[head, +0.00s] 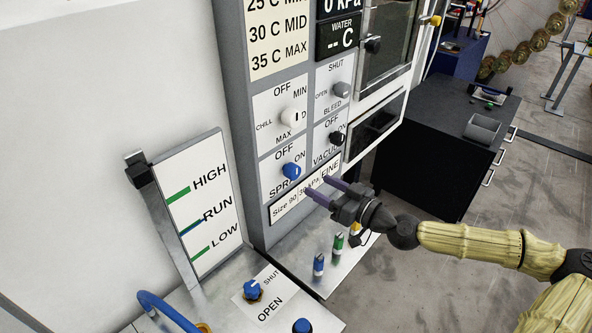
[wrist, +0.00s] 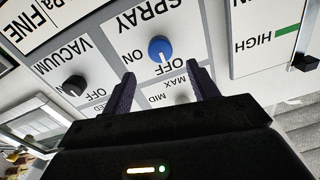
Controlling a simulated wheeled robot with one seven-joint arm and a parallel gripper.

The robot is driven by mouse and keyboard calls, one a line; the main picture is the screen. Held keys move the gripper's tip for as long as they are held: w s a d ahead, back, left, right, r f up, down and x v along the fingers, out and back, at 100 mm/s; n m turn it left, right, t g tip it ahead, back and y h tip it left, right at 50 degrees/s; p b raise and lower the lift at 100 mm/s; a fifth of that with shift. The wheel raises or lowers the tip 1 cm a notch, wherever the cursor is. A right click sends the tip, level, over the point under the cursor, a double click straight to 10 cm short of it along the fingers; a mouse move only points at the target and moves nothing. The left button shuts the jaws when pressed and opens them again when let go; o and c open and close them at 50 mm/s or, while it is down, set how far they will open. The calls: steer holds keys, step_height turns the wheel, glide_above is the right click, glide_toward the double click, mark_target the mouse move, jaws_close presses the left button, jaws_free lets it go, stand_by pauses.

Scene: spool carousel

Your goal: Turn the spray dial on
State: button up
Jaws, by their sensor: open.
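The spray dial is a blue round knob (head: 291,170) on the grey control panel, above the SPRAY label, with OFF and ON printed around it. In the wrist view the blue knob (wrist: 160,48) has a white mark on the side towards OFF. My gripper (head: 315,184) is open and empty, its two purple fingers pointing at the panel, to the right of and slightly below the dial in the head view. In the wrist view the dial shows just beyond the gap between the fingertips (wrist: 161,74), apart from them.
A black vacuum dial (head: 337,138) sits to the right of the spray dial, and a white chill dial (head: 293,117) above it. A grey bleed dial (head: 341,90) is higher up. Below stand a blue shut/open knob (head: 252,289) and a blue hose (head: 165,309).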

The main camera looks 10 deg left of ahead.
mark_target(297, 174)
steer(key=p+x, duration=0.2)
steer(key=x, duration=0.7)
steer(key=c, duration=1)
